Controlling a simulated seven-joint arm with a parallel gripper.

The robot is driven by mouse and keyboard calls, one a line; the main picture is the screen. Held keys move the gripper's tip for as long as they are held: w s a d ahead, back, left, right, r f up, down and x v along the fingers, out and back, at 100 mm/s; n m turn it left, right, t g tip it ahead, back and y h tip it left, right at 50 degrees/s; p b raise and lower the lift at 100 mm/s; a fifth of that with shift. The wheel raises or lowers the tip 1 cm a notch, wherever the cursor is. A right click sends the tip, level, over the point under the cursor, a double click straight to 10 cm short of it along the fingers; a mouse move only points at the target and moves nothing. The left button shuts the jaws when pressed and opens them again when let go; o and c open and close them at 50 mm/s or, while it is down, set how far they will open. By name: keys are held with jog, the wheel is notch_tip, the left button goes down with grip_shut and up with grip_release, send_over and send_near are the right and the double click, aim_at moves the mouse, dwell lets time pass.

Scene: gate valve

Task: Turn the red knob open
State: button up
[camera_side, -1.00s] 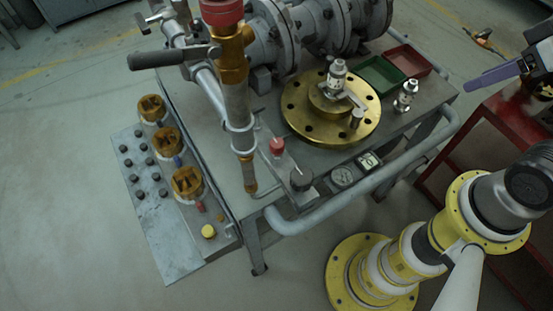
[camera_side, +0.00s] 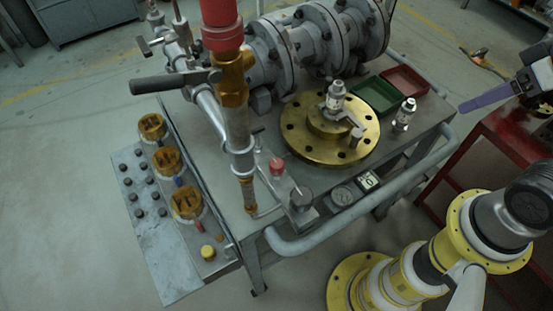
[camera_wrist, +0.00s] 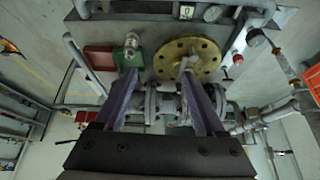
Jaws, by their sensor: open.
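The small red knob (camera_side: 277,166) stands upright on the near edge of the grey bench, beside a dark knob (camera_side: 301,198). A small red spot at the right of the wrist view (camera_wrist: 276,50) looks like the same knob. My gripper has purple fingers; one finger (camera_side: 487,98) shows at the far right of the side view, well away from the red knob and above a red cart. In the wrist view my gripper (camera_wrist: 159,74) is open, with nothing between its fingertips. The other finger is not clear in the side view.
A brass flange (camera_side: 295,142) with a metal fitting lies on the bench (camera_side: 415,135). Green (camera_side: 378,96) and red (camera_side: 408,80) trays are behind it. A tall pipe with a red top (camera_side: 222,38) and a lever (camera_side: 170,82) rises left of the knob. A grey rail (camera_side: 340,222) runs along the front.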

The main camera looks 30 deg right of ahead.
jog(key=w+a+r+m+g, duration=0.1)
jog(key=w+a+r+m, duration=0.3)
jog(key=w+r, duration=0.45)
jog(key=n+g, duration=0.3)
jog(key=g, duration=0.2)
send_over(277, 163)
notch_tip(277, 163, down, 16)
jog(key=f, duration=0.1)
notch_tip(277, 163, down, 13)
jog(key=shift+r, duration=0.1)
grip_shut()
